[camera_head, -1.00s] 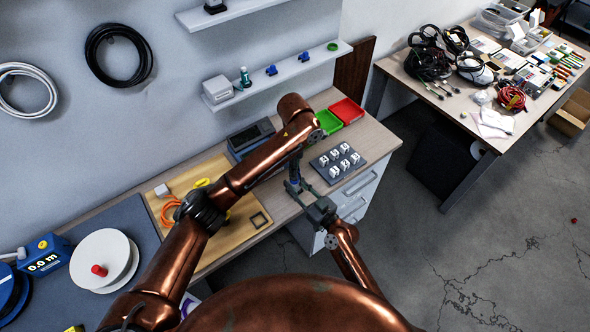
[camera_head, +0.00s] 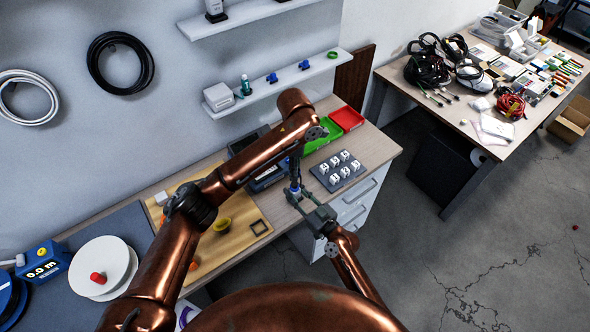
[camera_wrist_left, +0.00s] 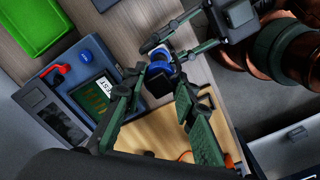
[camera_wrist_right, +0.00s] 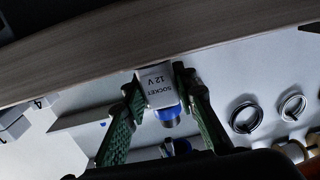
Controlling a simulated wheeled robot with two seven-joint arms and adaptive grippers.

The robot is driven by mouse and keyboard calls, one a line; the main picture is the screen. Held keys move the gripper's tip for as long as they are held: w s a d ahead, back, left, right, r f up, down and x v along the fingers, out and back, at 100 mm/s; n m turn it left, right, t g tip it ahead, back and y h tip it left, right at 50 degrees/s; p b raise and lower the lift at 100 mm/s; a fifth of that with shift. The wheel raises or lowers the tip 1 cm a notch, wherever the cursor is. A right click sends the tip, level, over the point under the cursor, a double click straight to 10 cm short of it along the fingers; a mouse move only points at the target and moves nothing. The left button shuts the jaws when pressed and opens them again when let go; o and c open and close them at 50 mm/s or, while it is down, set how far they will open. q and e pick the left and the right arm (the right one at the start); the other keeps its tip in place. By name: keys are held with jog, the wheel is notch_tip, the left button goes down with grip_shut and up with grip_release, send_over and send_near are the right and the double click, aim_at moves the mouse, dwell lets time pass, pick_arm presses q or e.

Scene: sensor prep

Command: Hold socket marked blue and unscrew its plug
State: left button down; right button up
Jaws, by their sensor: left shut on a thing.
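The socket (camera_wrist_right: 158,85) is a white block labelled "SOCKET 12 V", with a blue ring (camera_wrist_right: 168,113) and a dark metallic plug end (camera_wrist_right: 173,123) facing my right wrist camera. In the head view my left gripper (camera_head: 295,188) and right gripper (camera_head: 308,200) meet closely at the bench's front edge.
A grey tray of white blocks (camera_head: 325,183) lies right of the grippers. Green (camera_head: 322,136) and red (camera_head: 347,118) bins stand behind it. A blue device with a screen (camera_wrist_left: 85,90) is close to my left gripper. A wooden board (camera_head: 240,240) lies left.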

jog(key=o, duration=0.5)
jog(key=shift+c, duration=0.2)
